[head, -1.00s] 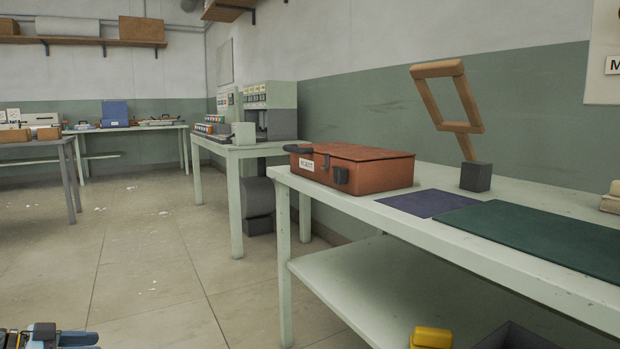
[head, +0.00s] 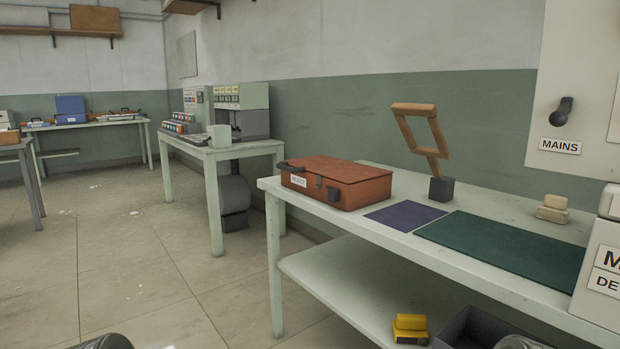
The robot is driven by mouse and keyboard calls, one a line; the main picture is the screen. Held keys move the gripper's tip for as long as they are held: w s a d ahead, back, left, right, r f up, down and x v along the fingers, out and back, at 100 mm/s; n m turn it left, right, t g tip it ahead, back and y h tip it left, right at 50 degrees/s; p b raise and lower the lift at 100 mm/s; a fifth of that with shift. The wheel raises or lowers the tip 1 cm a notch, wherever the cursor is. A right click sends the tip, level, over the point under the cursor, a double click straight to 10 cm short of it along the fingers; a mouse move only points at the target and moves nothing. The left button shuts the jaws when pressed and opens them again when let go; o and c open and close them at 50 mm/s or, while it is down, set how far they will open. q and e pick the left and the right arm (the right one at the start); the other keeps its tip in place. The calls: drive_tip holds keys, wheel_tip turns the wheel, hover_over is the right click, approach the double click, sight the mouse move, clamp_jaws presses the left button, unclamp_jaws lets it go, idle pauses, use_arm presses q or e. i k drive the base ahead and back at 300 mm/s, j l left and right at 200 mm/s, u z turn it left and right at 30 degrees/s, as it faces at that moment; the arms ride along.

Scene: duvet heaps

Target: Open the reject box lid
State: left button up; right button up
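The reject box (head: 350,190) is a red-brown case with a white label on its front-left side. It stands at the left end of the pale green workbench (head: 265,184). Its lid (head: 335,168) is shut, with dark latches on the front and a dark handle on the left end. Neither gripper's fingers can be seen. Only rounded grey parts of my arms show at the bottom edge, well below and apart from the box.
A purple mat (head: 405,215) and a green mat (head: 500,246) lie right of the box. A wooden frame on a dark block (head: 441,189) stands behind them. A yellow object (head: 411,328) and a dark bin (head: 480,330) are on the lower shelf. Open floor lies left.

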sight(343, 170)
drive_tip(key=i+j+z, duration=0.3)
drive_tip(key=z, duration=0.15)
drive_tip(key=i+j+z, duration=0.25)
drive_tip(key=j+z, duration=0.2)
